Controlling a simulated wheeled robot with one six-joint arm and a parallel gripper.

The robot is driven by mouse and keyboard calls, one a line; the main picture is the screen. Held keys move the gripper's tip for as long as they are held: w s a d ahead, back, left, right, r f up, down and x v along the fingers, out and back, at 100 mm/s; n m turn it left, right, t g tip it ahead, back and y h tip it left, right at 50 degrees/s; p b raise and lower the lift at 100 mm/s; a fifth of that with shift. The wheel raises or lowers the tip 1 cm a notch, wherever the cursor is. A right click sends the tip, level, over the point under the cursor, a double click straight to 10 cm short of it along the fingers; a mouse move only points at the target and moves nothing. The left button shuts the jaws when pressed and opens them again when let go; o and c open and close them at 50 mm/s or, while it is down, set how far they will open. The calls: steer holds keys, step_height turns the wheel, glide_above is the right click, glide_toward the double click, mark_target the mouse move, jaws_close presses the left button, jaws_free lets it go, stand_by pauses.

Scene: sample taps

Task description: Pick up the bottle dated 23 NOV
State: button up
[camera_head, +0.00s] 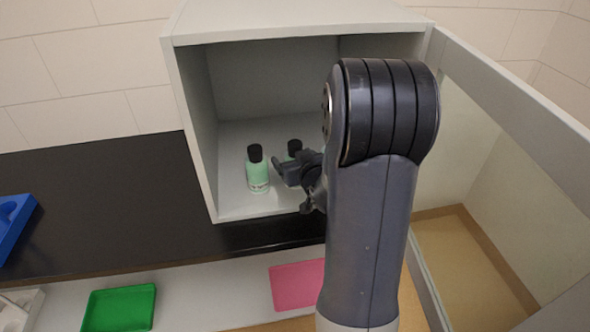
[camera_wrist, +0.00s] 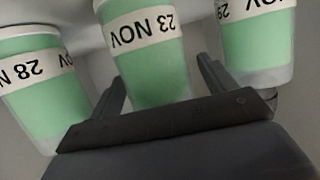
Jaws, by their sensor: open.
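The bottle dated 23 NOV (camera_wrist: 150,75) is pale green with a white label and stands in the middle of the wrist view, its label upside down there. My gripper (camera_wrist: 165,85) is open, with one finger on each side of this bottle. I cannot tell whether the fingers touch it. In the head view my gripper (camera_head: 292,172) reaches into the open white cabinet (camera_head: 207,130). A green bottle with a black cap (camera_head: 257,172) stands left of it, and another black-capped bottle (camera_head: 294,148) shows partly behind it. Their dates cannot be read there.
In the wrist view a bottle dated 28 N... (camera_wrist: 40,95) stands close at the left and one dated 29 ...OV (camera_wrist: 256,45) close at the right. The cabinet's glass door (camera_head: 480,130) is open at the right. Green (camera_head: 119,308) and pink (camera_head: 297,285) trays lie below.

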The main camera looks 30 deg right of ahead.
steer(key=shift+w+f, duration=0.15)
steer(key=shift+w, duration=0.3)
steer(key=shift+c, duration=0.6)
steer(key=c, duration=1.1)
